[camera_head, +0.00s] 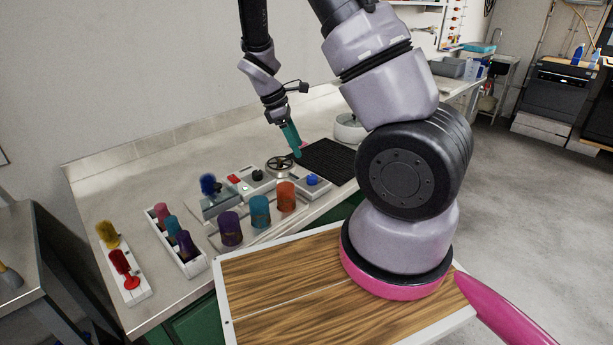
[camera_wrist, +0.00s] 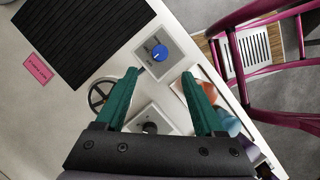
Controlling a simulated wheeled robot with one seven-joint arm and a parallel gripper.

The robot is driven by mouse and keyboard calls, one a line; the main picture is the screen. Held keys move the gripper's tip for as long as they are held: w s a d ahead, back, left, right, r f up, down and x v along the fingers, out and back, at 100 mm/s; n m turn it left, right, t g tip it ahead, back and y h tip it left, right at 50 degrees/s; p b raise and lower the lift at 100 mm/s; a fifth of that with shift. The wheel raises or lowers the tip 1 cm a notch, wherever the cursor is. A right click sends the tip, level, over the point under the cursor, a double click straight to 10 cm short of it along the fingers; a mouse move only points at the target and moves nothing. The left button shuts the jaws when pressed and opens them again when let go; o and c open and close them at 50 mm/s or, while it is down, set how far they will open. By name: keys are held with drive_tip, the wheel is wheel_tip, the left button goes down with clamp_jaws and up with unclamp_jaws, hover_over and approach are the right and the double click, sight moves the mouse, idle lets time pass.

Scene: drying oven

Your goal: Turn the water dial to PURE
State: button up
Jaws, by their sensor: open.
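A blue dial (camera_head: 312,180) sits on a small white panel on the bench. In the wrist view the blue dial (camera_wrist: 159,54) shows a pale pointer line, and its markings are too small to read. A black dial (camera_wrist: 150,128) sits on another white panel; in the head view the black dial (camera_head: 257,175) is left of the blue one. My gripper (camera_head: 297,153) is above the bench behind the dials. In the wrist view my gripper (camera_wrist: 159,75) has its teal fingers apart and empty, with the blue dial just beyond the fingertips, apparently not touched.
A black handwheel (camera_head: 280,164) stands between the dials. A black ribbed mat (camera_head: 328,160) lies behind the blue dial. Purple, teal and orange cups (camera_head: 260,210) stand in front. Racks with coloured items (camera_head: 180,243) are at the left. A pink card (camera_wrist: 38,68) lies on the bench.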

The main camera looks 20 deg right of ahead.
sight(312, 176)
drive_tip(key=x, duration=1.1)
clamp_jaws()
